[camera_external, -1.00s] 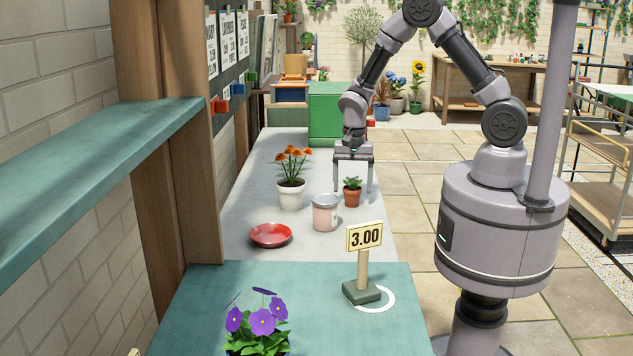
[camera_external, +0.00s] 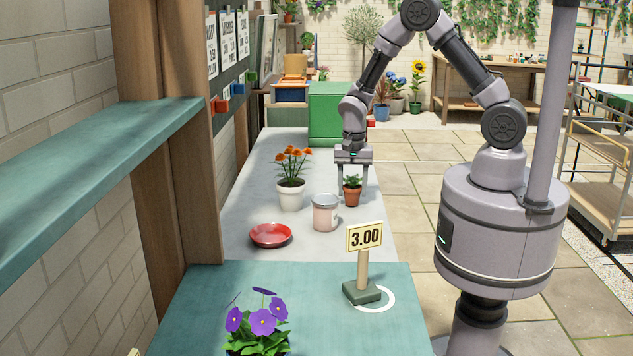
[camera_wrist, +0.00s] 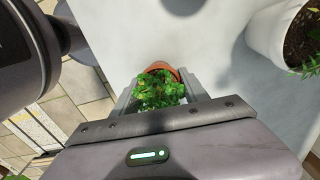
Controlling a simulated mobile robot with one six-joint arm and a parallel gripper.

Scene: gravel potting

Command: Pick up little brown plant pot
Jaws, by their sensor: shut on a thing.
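The little brown plant pot (camera_external: 352,197) stands upright near the right edge of the grey counter, with a small green plant in it. Its rim (camera_wrist: 163,67) and the green leaves (camera_wrist: 158,92) show in the wrist view, between my fingers. My gripper (camera_external: 353,188) points down over the pot, with one finger on each side, shut on it. The pot's base appears to be at the counter surface; I cannot tell whether it is lifted. The leaves hide most of the pot from above.
A white pot with orange flowers (camera_external: 291,195) stands to the left. A pinkish jar (camera_external: 325,213) is close to the brown pot. A red saucer (camera_external: 270,235) lies nearer the camera. A 3.00 price sign (camera_external: 364,238) stands on the green table (camera_external: 210,310). A green box (camera_external: 325,115) is behind.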

